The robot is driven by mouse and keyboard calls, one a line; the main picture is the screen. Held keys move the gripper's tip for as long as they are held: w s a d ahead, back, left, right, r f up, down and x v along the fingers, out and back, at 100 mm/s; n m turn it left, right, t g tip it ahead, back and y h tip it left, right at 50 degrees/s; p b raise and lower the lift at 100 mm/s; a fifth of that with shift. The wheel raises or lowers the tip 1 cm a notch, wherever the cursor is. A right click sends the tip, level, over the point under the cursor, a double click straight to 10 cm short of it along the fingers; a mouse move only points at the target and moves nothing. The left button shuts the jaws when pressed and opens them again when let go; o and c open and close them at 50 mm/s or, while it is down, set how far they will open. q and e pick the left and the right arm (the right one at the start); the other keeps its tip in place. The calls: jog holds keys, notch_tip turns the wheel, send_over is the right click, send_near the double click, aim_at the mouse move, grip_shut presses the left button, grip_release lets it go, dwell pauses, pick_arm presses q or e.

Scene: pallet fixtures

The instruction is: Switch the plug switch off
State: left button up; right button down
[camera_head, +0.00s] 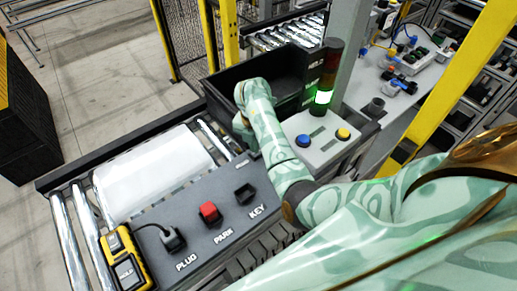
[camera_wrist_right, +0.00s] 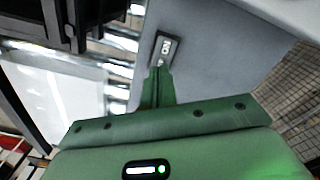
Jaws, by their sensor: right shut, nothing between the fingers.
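In the right wrist view a small dark switch plate (camera_wrist_right: 166,48) with a pale marked face is set on a grey panel (camera_wrist_right: 215,50). My right gripper (camera_wrist_right: 158,70) is shut and empty, its tips at the plate's near end; I cannot tell whether they touch. In the head view the right hand is mostly hidden by my own arm, above the far end of the dark panel (camera_head: 190,205). That panel carries a black plug (camera_head: 174,239) labelled PLUG, a red PARK block (camera_head: 209,211) and a black KEY socket (camera_head: 245,193). The switch's position is unclear. My left gripper is not in view.
A yellow device (camera_head: 125,262) is joined to the plug by a black cable. A black bin (camera_head: 230,82) stands behind my arm. A grey box with blue (camera_head: 303,141) and yellow (camera_head: 343,134) buttons and a green-lit stack light (camera_head: 323,97) stand to the right.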

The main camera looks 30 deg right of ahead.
jog(key=shift+f+b, duration=0.55)
jog(key=shift+f, duration=0.1)
notch_tip(320, 180, up, 7)
jog(key=p, duration=0.6)
jog(key=shift+r+p, duration=0.1)
jog(key=shift+p, duration=0.25)
dwell(0.4)
